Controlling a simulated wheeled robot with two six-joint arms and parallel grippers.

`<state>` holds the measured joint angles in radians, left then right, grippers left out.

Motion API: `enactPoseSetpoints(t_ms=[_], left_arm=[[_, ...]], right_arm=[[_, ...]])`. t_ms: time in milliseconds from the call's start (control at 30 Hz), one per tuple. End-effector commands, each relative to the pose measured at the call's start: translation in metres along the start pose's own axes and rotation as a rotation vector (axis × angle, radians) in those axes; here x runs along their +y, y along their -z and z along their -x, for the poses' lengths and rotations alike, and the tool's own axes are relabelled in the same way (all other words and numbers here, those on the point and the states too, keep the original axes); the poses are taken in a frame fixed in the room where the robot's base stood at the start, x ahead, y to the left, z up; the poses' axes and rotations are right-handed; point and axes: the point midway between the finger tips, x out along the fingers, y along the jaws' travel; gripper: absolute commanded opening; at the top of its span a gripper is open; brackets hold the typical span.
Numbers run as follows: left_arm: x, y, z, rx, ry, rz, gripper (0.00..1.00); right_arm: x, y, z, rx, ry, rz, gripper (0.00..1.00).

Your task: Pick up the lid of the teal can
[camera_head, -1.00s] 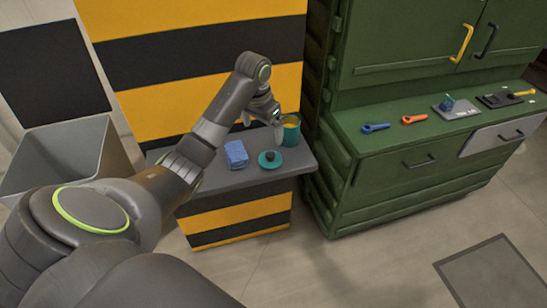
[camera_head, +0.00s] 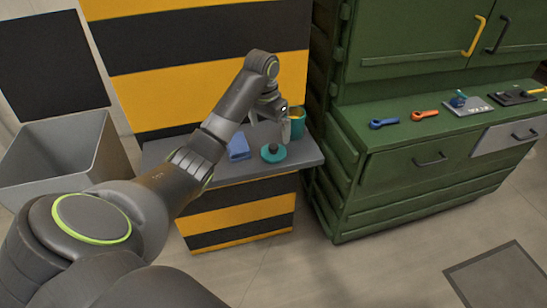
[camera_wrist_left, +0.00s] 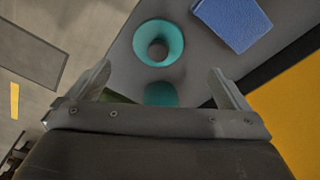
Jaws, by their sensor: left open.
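The lid (camera_head: 273,157) is a teal disc with a dark knob, lying flat on the grey counter top. In the left wrist view the lid (camera_wrist_left: 158,50) is beyond the fingertips, between their lines. The teal can (camera_head: 298,128) stands upright behind it to the right, partly hidden by my gripper; part of what looks like the can (camera_wrist_left: 160,93) shows between the fingers in the wrist view. My left gripper (camera_head: 270,127) is open and empty, pointing down above the counter behind the lid, not touching it; it also shows in the wrist view (camera_wrist_left: 160,75). My right gripper is not in view.
A blue block-like item (camera_head: 238,147) lies left of the lid; it also shows in the wrist view (camera_wrist_left: 233,22). A grey bin (camera_head: 70,155) stands left of the counter (camera_head: 220,173). A green cabinet (camera_head: 400,165) with tools stands on the right.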

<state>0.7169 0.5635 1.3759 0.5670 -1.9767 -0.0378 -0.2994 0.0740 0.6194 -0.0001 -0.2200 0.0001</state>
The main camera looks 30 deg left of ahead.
Motion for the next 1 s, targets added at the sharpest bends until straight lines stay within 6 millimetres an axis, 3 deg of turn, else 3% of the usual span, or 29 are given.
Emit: enactPoseSetpoints(t_ms=[100,367,700,1000], left_arm=[[0.001,-0.001,-0.019,-0.005,-0.003,0.001,0.99],[0.001,0.0,-0.039,-0.004,-0.003,0.001,0.99],[0.003,0.004,-0.083,-0.005,-0.002,0.0,0.99],[0.003,0.004,-0.087,-0.002,0.0,-0.001,0.96]], right_arm=[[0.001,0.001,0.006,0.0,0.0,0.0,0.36],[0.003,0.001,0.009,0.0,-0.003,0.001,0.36],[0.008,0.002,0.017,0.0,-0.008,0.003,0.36],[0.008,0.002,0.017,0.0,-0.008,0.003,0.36]])
